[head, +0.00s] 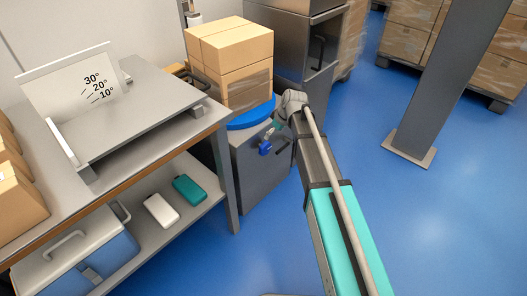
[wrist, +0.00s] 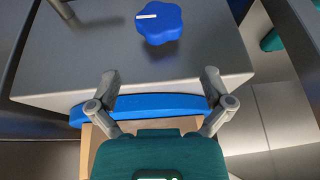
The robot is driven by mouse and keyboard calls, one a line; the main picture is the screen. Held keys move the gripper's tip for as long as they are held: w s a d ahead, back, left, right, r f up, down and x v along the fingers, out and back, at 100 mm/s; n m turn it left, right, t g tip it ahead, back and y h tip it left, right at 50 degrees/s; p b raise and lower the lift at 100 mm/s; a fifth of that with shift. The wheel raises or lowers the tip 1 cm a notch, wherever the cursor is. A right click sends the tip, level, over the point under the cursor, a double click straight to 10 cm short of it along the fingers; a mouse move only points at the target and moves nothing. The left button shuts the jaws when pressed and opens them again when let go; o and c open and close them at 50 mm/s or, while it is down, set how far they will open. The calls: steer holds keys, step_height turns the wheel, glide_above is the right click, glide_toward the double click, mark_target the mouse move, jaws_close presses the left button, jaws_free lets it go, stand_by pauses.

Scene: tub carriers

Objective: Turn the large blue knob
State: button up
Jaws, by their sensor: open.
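The large blue knob (head: 265,148) sits on the front face of a grey cabinet (head: 262,178) in the head view. In the wrist view the lobed knob (wrist: 160,24) is at the top centre, with a white mark on it pointing left. My gripper (wrist: 160,76) is open and empty, its two grey fingers spread wide. The knob lies beyond the fingertips, apart from them and not between them. In the head view my gripper is small and partly hidden by my arm, close to the cabinet front near the knob.
A blue round top (head: 250,115) on the cabinet bears stacked cardboard boxes (head: 232,60); its rim (wrist: 145,106) passes behind my fingers in the wrist view. A workbench (head: 120,150) stands left. A grey post (head: 440,75) stands right. The blue floor between is clear.

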mark_target(263, 149)
steer(key=shift+b+x, duration=5.3)
steer(key=shift+x, duration=0.75)
steer(key=c, duration=0.8)
